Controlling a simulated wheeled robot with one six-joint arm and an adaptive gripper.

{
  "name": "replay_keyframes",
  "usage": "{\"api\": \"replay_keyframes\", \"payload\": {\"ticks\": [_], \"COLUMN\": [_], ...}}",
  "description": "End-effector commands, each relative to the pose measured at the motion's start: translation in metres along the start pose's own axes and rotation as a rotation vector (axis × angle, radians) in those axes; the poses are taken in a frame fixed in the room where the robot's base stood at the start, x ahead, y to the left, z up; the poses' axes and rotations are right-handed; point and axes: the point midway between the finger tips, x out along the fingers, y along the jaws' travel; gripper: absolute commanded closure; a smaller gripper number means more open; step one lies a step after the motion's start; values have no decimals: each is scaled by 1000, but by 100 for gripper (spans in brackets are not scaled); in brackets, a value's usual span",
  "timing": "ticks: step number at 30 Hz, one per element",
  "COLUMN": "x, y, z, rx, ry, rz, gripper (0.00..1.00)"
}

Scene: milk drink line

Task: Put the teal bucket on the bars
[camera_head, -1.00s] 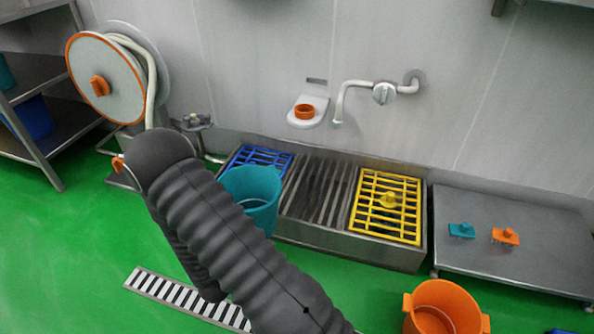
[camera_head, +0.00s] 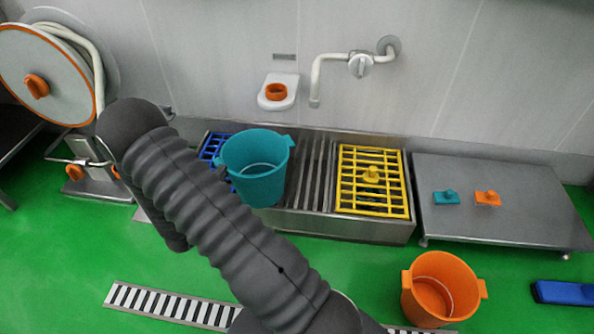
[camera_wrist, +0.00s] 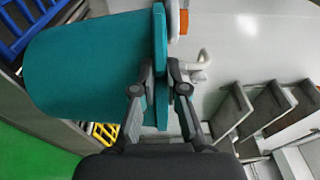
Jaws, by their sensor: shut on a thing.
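The teal bucket (camera_head: 258,170) is upright in the head view, in front of and over the left part of the metal trough. My gripper (camera_wrist: 160,85) is shut on the rim of the teal bucket (camera_wrist: 85,65) in the wrist view. In the head view my arm hides the gripper. The bars (camera_head: 312,178) are the grey metal bars in the middle of the trough, between the blue grid (camera_head: 212,147) and the yellow grid (camera_head: 372,200). The bucket covers part of the blue grid and the left edge of the bars. I cannot tell whether it touches anything below.
A tap (camera_head: 342,62) and a white wall holder (camera_head: 277,92) with an orange ring are above the trough. A metal table (camera_head: 500,220) with small teal and orange pieces stands at right. An orange bucket (camera_head: 443,290) is on the floor. A hose reel (camera_head: 45,75) is at left.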

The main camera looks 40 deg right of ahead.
Motion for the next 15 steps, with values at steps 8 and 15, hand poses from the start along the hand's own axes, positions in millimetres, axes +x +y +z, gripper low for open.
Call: {"api": "replay_keyframes", "payload": {"ticks": [8, 15], "x": [22, 47], "y": [4, 5], "z": [-22, -30], "rx": [2, 4], "ry": [187, 206], "rz": [21, 24], "gripper": [100, 100]}}
